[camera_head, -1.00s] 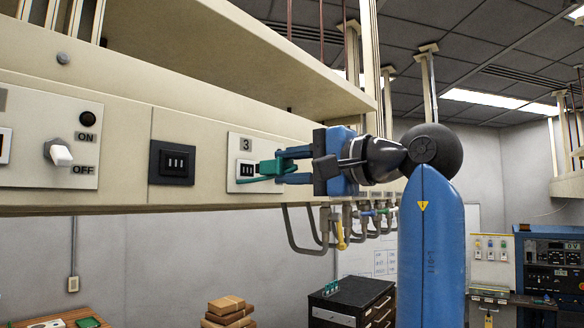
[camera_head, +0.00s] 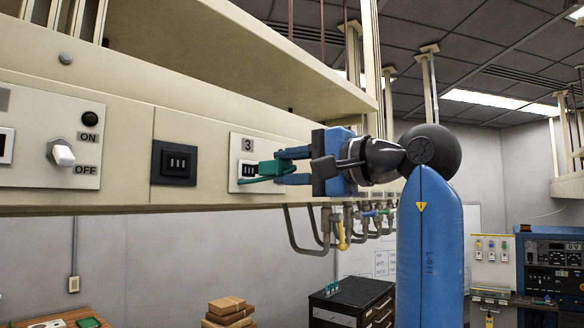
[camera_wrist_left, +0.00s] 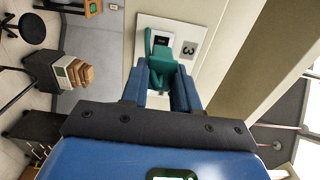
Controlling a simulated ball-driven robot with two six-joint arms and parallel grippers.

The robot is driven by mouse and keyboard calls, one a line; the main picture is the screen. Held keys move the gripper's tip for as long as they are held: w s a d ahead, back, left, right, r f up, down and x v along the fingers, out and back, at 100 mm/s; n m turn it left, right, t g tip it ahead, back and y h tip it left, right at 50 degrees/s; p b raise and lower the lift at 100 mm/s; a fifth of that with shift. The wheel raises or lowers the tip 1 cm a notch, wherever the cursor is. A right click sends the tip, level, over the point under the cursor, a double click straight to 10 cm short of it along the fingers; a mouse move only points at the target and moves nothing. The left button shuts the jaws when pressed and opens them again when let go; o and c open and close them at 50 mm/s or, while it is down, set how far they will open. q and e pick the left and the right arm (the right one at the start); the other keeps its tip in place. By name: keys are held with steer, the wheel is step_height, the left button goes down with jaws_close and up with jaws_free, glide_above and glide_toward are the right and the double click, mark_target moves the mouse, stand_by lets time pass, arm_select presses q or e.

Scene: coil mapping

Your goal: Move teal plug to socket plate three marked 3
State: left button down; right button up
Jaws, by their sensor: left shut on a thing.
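The teal plug (camera_head: 272,170) is held between the blue fingers of my left gripper (camera_head: 292,167), which is shut on it. It is at the white socket plate marked 3 (camera_head: 238,148), just in front of its dark slotted socket. In the left wrist view the plug (camera_wrist_left: 168,74) lies between the fingertips, with the plate (camera_wrist_left: 186,30) and its dark socket right beyond it. I cannot tell whether the plug's prongs are in the slots. My right gripper is in neither view.
A black slotted socket (camera_head: 174,162) sits left of plate 3, and an ON/OFF switch (camera_head: 63,154) is farther left. A shelf overhangs the panel. Hooks and pipes (camera_head: 340,228) hang below it. A dark drawer cabinet (camera_head: 350,300) and stacked boxes (camera_head: 229,308) stand lower down.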

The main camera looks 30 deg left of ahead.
arm_select(q)
steer(key=shift+a, duration=0.2)
steer(key=shift+a, duration=0.9)
steer(key=shift+w+a, duration=0.15)
steer(key=shift+a, duration=0.7)
stand_by(0.6)
steer(key=c, duration=0.8)
jaws_free()
steer(key=shift+o, duration=0.2)
